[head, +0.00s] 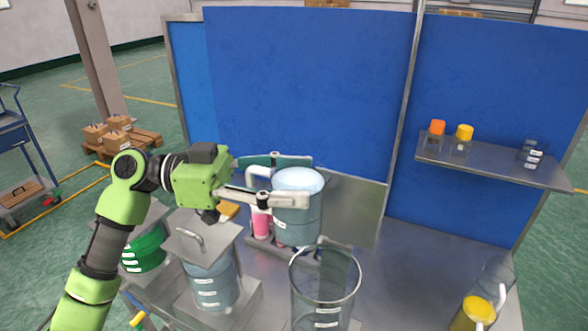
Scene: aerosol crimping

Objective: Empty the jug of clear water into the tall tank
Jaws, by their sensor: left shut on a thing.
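The jug (298,218) is a clear vessel with pale bluish water, near the middle of the head view. It looks about upright, with its mouth and a whitish surface (298,180) showing on top. My left gripper (284,197) is shut on the jug, its fingers reaching across from the left. The contact at the jug's far side is hidden. The tall tank (325,285) is a clear open cylinder in front of the jug and slightly right. It looks empty, and its base is cut off by the picture's lower edge. My right gripper is not in view.
A lidded container (210,285) stands left of the tank, beside a green item (146,250). A vessel with yellow liquid (472,316) stands front right. A shelf (490,168) holds small bottles. The table between is clear.

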